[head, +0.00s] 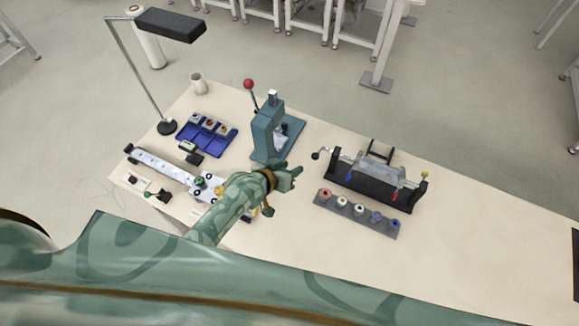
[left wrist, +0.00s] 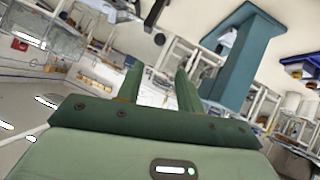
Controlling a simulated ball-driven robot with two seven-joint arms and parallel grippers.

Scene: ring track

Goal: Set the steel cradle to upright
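The steel cradle (head: 372,174) is a grey metal piece held between the end posts of a black stand (head: 362,188) on the right half of the bench. It looks tilted, though its exact angle is hard to tell. The stand has a dark crank knob at its left end and a yellow knob (head: 425,175) at its right end. My left gripper (head: 294,174) is in the air left of the stand, apart from it. In the left wrist view its two fingers (left wrist: 158,88) are apart with nothing between them. My right gripper is not in view.
A teal press (head: 268,132) with a red-knobbed lever stands just behind my left gripper. A grey rack of spools (head: 357,213) lies in front of the cradle stand. A blue tray (head: 206,135), a lamp (head: 168,126) and a metal rail (head: 165,168) are left.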

